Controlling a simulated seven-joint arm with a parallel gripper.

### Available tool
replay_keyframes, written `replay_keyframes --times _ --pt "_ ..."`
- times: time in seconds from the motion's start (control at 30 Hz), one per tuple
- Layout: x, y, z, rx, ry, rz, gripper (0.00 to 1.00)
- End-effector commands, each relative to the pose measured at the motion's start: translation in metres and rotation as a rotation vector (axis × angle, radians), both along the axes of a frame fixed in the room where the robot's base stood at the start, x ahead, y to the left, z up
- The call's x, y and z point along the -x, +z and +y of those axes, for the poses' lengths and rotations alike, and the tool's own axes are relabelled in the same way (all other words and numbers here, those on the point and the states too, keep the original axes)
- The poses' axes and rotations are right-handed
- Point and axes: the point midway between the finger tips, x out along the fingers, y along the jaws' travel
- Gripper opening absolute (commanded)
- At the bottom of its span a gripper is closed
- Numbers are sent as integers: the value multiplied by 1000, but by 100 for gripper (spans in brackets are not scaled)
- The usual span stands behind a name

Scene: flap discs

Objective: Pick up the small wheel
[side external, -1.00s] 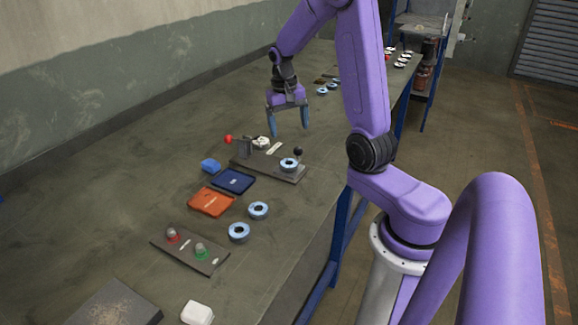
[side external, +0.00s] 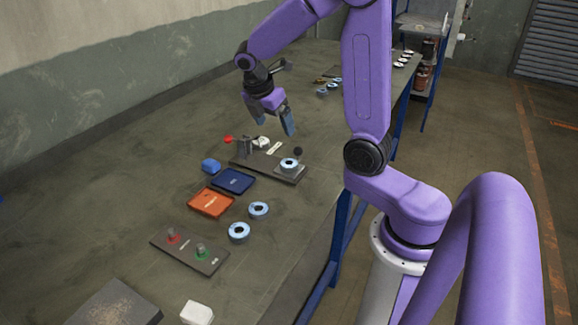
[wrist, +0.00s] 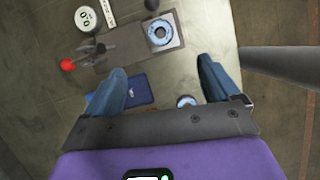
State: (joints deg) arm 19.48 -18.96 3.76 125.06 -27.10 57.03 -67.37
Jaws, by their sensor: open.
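Several pale blue ring-shaped discs with dark centres could be the small wheel; I cannot tell which is meant. One disc (side external: 283,161) sits on a dark fixture plate (side external: 262,163) and also shows in the wrist view (wrist: 170,36). Two more, a nearer disc (side external: 232,236) and a second disc (side external: 252,213), lie on the bench in front of the plate. Others (side external: 322,92) lie at the far end. My gripper (side external: 275,127) is open and empty, above the bench near the plate. In the wrist view its blue fingers (wrist: 160,66) are spread, with the plate disc beyond them.
A blue tray (side external: 234,181), an orange tray (side external: 211,203) and a button panel (side external: 190,250) lie nearer. The bench's left side is largely clear.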

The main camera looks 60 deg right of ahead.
Motion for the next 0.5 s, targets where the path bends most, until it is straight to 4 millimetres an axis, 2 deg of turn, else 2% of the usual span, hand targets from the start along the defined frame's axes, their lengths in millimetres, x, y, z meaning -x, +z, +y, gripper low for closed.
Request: replay_keyframes --times 0.5 --pt "6 -86 -35 -4 -8 5 89"
